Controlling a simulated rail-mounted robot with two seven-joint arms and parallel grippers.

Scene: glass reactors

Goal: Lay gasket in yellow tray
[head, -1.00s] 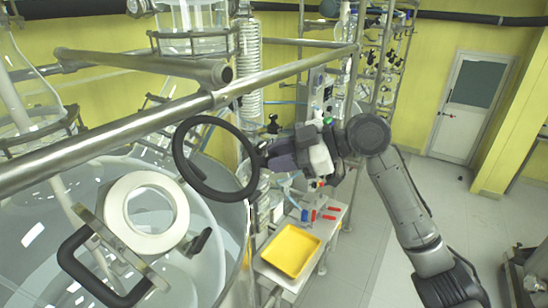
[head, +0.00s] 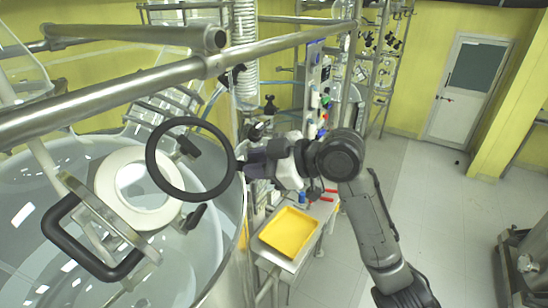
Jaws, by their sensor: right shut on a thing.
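The gasket (head: 233,153) is a black ring. My right gripper (head: 243,168) is shut on its right edge and holds it up in the air, in front of the glass reactor. The ring is tilted and its opening faces the camera. The yellow tray (head: 289,233) lies on a small metal table, lower and to the right of the ring. The tray looks empty. My left gripper is not in view.
The metal table (head: 293,263) also bears small red and blue items behind the tray. A large glass reactor (head: 60,180) with a white ring flange (head: 107,183) and a black handle fills the left. A steel pipe (head: 130,89) crosses above.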

